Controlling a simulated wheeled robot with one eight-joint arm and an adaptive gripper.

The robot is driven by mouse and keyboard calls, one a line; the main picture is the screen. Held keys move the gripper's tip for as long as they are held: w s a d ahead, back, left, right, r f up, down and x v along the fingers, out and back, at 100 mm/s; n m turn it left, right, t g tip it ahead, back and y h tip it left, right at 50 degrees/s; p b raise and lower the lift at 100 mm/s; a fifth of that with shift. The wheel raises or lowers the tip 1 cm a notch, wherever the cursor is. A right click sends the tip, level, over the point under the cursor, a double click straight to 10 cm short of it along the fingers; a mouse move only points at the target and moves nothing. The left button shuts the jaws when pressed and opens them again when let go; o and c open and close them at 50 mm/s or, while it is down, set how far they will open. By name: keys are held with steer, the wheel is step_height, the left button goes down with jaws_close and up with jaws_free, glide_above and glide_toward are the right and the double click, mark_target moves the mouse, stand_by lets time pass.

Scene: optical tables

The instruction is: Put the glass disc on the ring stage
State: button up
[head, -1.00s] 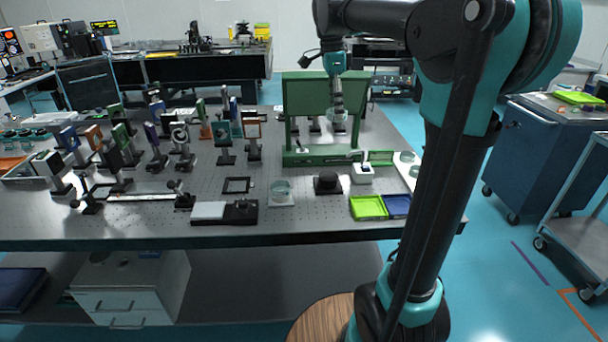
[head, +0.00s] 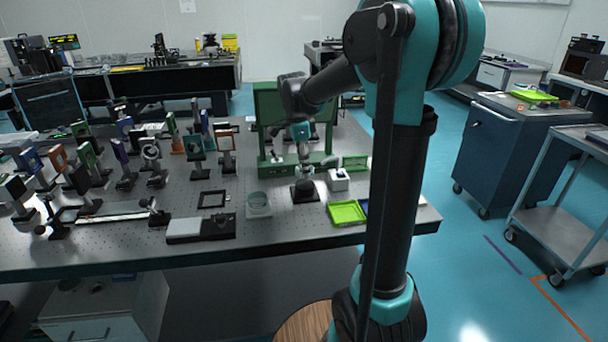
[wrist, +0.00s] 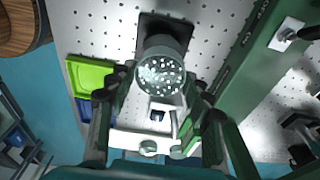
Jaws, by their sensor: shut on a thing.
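My gripper (head: 304,172) is low over the table. It also shows in the wrist view (wrist: 160,82), its two fingers shut on the sides of the glass disc (wrist: 160,74). The disc is clear and round, with bright dots showing in it. A dark round stage on a square black base (wrist: 152,22), which looks like the ring stage, is just beyond and under the disc. In the head view its black base (head: 305,196) is directly below my gripper. I cannot tell whether the disc touches the stage; its top is partly hidden.
A white block (head: 339,181) stands close to the right of the stage. A green tray (head: 346,213) lies in front, and a green frame (head: 266,125) stands behind. A white plate with a round glassy piece (head: 258,207) is to the left. Several mounted optics fill the left side.

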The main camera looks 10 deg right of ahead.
mark_target(300, 168)
steer(key=shift+f, duration=1.8)
steer(key=shift+f, duration=0.1)
steer(key=o, duration=1.3)
steer(key=shift+c, duration=0.2)
steer(key=r, duration=0.4)
steer(key=a+r, duration=0.1)
steer(key=r, duration=0.7)
steer(key=shift+a+r, duration=0.1)
steer(key=shift+a, duration=0.1)
